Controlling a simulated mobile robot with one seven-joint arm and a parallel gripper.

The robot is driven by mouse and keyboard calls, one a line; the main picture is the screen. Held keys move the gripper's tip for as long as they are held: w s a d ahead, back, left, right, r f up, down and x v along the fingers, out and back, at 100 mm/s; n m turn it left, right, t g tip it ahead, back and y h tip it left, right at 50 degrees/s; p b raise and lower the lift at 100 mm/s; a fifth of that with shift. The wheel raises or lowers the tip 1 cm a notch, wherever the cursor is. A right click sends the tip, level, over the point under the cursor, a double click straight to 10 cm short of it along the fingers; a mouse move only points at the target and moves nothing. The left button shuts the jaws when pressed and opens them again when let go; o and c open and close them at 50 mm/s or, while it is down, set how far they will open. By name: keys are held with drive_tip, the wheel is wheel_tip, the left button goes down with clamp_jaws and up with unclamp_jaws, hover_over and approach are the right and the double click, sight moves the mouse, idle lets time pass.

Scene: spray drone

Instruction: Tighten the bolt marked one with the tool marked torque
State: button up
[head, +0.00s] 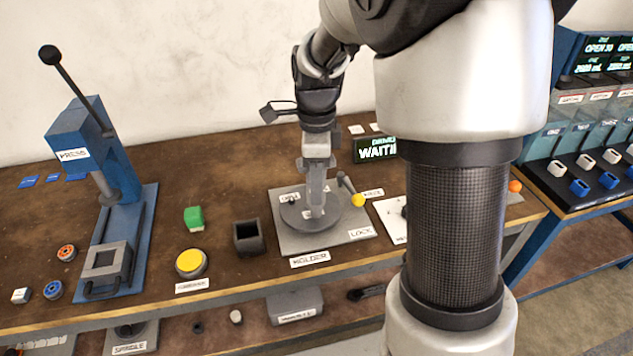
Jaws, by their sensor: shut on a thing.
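My gripper (317,160) points down over the round grey disc (293,222) of the plate labelled holder. It is shut on a grey upright piece (316,190), whose lower end meets or hides part of the disc. I cannot tell whether this piece is the torque tool; no torque label is readable. No bolt marked one can be made out; the gripper and held piece cover part of the disc.
A yellow-knobbed lever (358,199) stands right of the disc, by a lock label. Left are a dark open box (248,238), a yellow button (190,262), a green block (194,218) and a blue press (80,145). My arm hides the bench's right part.

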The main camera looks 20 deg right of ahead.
drive_tip(key=shift+f+b, duration=0.4)
drive_tip(key=shift+f, duration=0.4)
drive_tip(key=shift+f+p, duration=0.2)
drive_tip(key=shift+p, duration=0.3)
idle(1.9)
drive_tip(key=shift+r, duration=0.15)
idle(0.4)
wheel_tip(320, 180, up, 7)
drive_tip(key=p, duration=0.6)
idle(1.1)
